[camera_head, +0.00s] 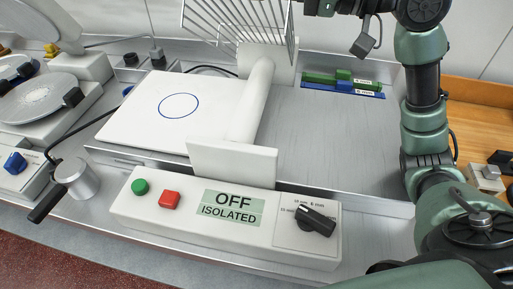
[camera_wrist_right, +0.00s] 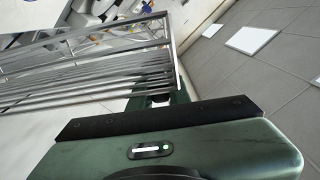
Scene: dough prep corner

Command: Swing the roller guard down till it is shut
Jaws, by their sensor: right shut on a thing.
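The roller guard (camera_head: 238,22) is a wire grid of metal bars. It stands raised at the top of the head view, above the white roller (camera_head: 250,100), and its upper part is cut off. My right gripper (camera_head: 318,6) is at the guard's right side, at the picture's top edge. In the right wrist view the guard (camera_wrist_right: 90,65) fills the left, and my right gripper (camera_wrist_right: 160,98) is shut on its end. The exact grip is partly hidden by the gripper body. My left gripper is out of view.
The control box (camera_head: 150,215) in front reads OFF ISOLATED, with a green button, a red button and a black knob (camera_head: 315,219). A white sheet (camera_head: 170,110) with a blue circle lies left of the roller. The metal bed (camera_head: 335,140) on the right is bare. Green and blue strips (camera_head: 343,83) lie behind.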

